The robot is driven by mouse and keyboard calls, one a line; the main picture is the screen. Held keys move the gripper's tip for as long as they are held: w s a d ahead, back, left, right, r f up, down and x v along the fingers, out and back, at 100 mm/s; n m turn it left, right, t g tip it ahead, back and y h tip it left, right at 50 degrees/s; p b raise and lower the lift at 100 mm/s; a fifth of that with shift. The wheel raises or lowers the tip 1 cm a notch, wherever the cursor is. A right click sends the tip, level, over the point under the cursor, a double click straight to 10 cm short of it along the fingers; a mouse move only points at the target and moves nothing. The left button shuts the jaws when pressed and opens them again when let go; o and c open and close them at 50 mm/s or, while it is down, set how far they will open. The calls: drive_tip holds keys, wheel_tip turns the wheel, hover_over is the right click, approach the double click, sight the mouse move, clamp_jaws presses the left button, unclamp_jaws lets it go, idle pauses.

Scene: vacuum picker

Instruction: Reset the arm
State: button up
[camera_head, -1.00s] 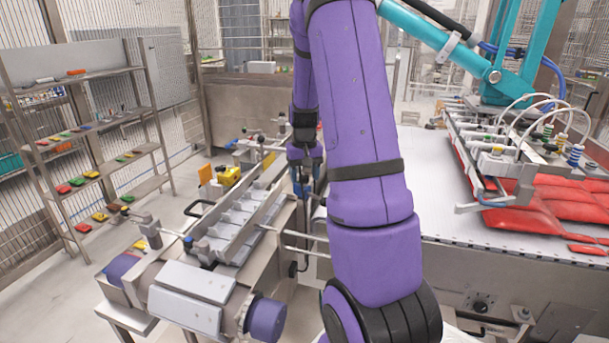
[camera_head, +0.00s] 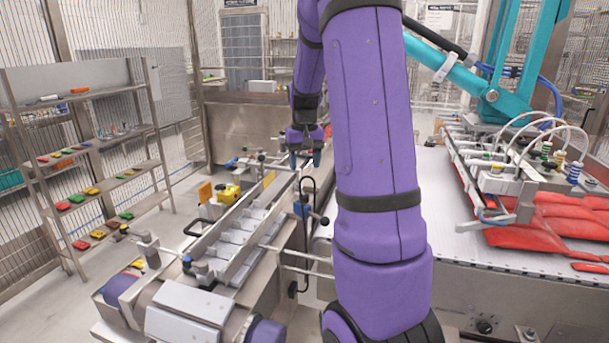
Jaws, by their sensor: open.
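My purple arm (camera_head: 375,140) rises from the bottom centre and bends over at the top of the view. My gripper (camera_head: 304,160) hangs downward at the far end of the arm, small in the picture. Its two dark fingers stand apart with nothing visible between them. It is above the far right end of the metal conveyor channel (camera_head: 240,235), clear of it as far as I can tell.
A white conveyor belt (camera_head: 460,250) carries red bags (camera_head: 550,225) under a teal picker arm (camera_head: 510,90) with suction cups. A shelf rack (camera_head: 90,140) with coloured pieces stands left. A yellow part (camera_head: 228,194) sits beside the channel. Floor is free between rack and channel.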

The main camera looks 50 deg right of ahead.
drive_tip(key=shift+r, duration=0.4)
drive_tip(key=shift+a, duration=0.1)
drive_tip(key=s+a+r+n+t, duration=0.1)
drive_tip(key=s+a+r+n, duration=0.15)
drive_tip(key=a+r, duration=0.45)
drive_tip(key=s+a+r+n+t, duration=0.1)
drive_tip(key=s+a+r+t, duration=0.15)
drive_tip(key=a, duration=0.85)
drive_tip(key=s+a+r+n+t, duration=0.1)
drive_tip(key=s+a+n+t, duration=0.1)
drive_tip(key=s+a, duration=1.1)
drive_tip(key=shift+s+n, duration=0.4)
drive_tip(key=shift+n, duration=0.35)
drive_tip(key=shift+o, duration=0.2)
drive_tip(key=shift+d+r, duration=0.1)
